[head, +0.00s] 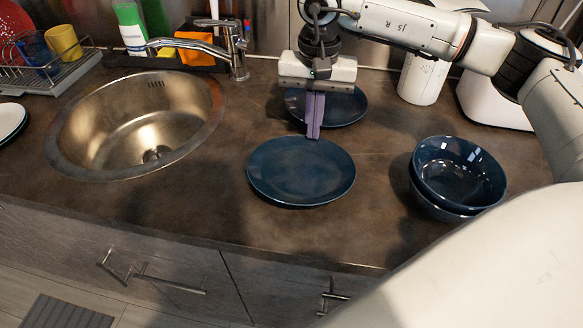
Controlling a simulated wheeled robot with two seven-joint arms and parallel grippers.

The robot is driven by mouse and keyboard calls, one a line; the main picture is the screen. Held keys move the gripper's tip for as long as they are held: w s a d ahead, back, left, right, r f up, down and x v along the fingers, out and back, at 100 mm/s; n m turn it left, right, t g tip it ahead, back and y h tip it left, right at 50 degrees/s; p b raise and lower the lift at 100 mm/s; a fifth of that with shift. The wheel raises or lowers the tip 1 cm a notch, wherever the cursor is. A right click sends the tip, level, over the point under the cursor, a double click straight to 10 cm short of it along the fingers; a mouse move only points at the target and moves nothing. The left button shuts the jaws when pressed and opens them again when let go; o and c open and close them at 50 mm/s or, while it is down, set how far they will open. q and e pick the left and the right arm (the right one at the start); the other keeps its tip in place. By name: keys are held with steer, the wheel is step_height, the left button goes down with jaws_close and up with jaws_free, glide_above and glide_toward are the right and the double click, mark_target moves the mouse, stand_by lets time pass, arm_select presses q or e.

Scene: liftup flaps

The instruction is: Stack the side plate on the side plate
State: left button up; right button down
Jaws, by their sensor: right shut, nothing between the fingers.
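A dark blue side plate (300,172) lies flat on the brown counter, in the middle of the view. A second dark blue side plate (343,106) lies behind it, partly hidden by my right gripper. My right gripper (313,136) points down with its purple fingers closed together and nothing between them. Its fingertips are at the back rim of the nearer plate in the picture; I cannot tell whether they touch it. The two plates appear apart, side by side front to back. My left gripper is not in view.
Stacked dark blue bowls (460,172) stand to the right of the plates. A sink (140,120) with a tap (235,50) is at left. A white canister (422,78) stands behind at right. The counter between sink and front plate is clear.

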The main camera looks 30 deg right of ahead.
steer(key=shift+d, duration=0.25)
steer(key=shift+r+p, duration=0.6)
steer(key=shift+r, duration=0.1)
steer(key=shift+w+d+b, duration=0.3)
steer(key=shift+w+d, duration=0.5)
steer(key=shift+w, duration=0.15)
steer(key=w+d, duration=0.5)
steer(key=shift+w+b, duration=0.3)
steer(key=shift+b, duration=0.05)
steer(key=shift+w+d, duration=0.65)
steer(key=shift+w, duration=0.05)
